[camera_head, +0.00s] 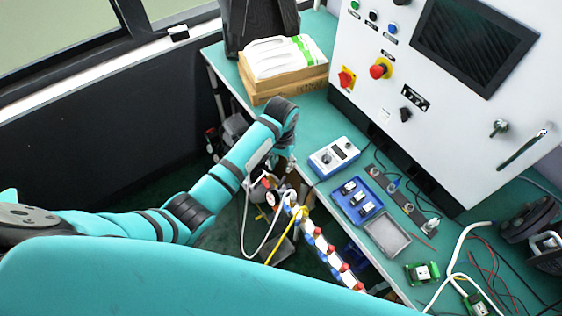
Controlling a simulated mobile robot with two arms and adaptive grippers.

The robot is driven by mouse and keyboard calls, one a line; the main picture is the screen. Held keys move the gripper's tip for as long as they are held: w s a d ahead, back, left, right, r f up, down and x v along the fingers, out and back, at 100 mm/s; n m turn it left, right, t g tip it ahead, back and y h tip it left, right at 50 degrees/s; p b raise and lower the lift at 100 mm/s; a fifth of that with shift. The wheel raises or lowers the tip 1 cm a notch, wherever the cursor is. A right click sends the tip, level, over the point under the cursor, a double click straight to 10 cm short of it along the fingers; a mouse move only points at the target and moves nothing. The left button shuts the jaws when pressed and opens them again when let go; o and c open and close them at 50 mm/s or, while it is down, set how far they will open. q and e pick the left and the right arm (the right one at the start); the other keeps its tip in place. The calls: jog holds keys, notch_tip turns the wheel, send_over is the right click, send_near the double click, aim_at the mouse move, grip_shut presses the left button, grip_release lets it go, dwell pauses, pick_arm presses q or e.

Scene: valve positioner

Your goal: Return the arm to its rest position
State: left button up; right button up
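My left arm (225,175) comes in from the left and stretches to the front edge of the green workbench (312,97). Its wrist bends downward there. My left gripper (284,170) hangs below the wrist beside the bench edge, among hoses and small parts. Its fingers are too small and cluttered to show whether they are open or shut, or whether they touch anything. My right gripper is not in view. A large teal part of my own body fills the bottom left and hides what lies behind it.
A white control panel (430,125) stands at the bench's back. A blue-white meter (333,158), a blue tray (357,200) and a grey tray (387,236) lie on the bench. White and yellow hoses (298,215) and a row of red-blue fittings (325,250) run along its front edge.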

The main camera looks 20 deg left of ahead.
pick_arm(q)
jog(key=shift+s, duration=0.1)
jog(key=s+a+t, duration=0.1)
jog(key=s+t, duration=0.1)
jog(key=s, duration=1.1)
jog(key=s+a+r+t, duration=0.2)
jog(key=s+a+r, duration=0.3)
jog(key=s+r, duration=0.5)
jog(key=s+f+g+b, duration=0.1)
jog(key=s+f+b, duration=0.1)
jog(key=f, duration=1.5)
jog(key=s+f+g+b, duration=0.1)
jog(key=s+f+b, duration=0.1)
jog(key=f, duration=1.4)
jog(key=s+a+f+g+b, duration=0.1)
jog(key=s+a+f+b, duration=0.1)
jog(key=s+f, duration=1.4)
jog(key=shift+a+f+m+b, duration=0.3)
jog(key=shift+f+m, duration=0.1)
jog(key=shift+f, duration=0.45)
